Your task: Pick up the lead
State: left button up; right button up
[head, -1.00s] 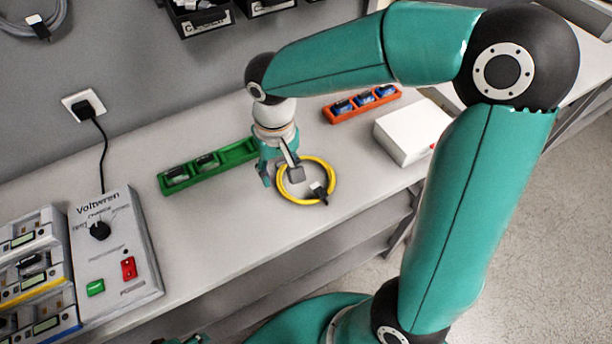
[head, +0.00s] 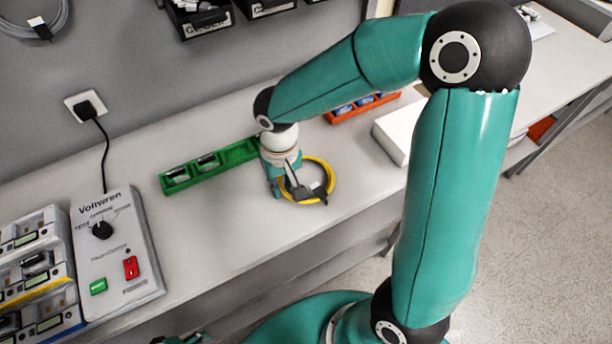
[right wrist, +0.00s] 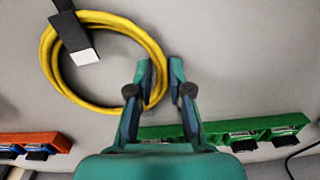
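The lead is a yellow coil (head: 332,176) lying flat on the bench, with a black plug at its front right. In the right wrist view the coil (right wrist: 130,27) is at upper left, with a black and pale connector on it. My right gripper (head: 289,192) points down at the coil's left side. In the right wrist view its fingers (right wrist: 161,82) are apart, with the coil's right side between them. I cannot tell whether they touch it. A teal and black bit of my left arm shows at the bottom edge; its fingers cannot be made out.
A green tray (head: 222,167) with dark pieces lies just left of the gripper. An orange tray (head: 338,117) with blue pieces and a white box (head: 392,138) lie behind and right. A Voltwren unit (head: 118,262) stands at left. The bench front is clear.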

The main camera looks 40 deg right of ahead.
grip_shut()
jog(key=shift+r, duration=0.1)
notch_tip(320, 180, up, 20)
dwell(0.5)
dwell(0.6)
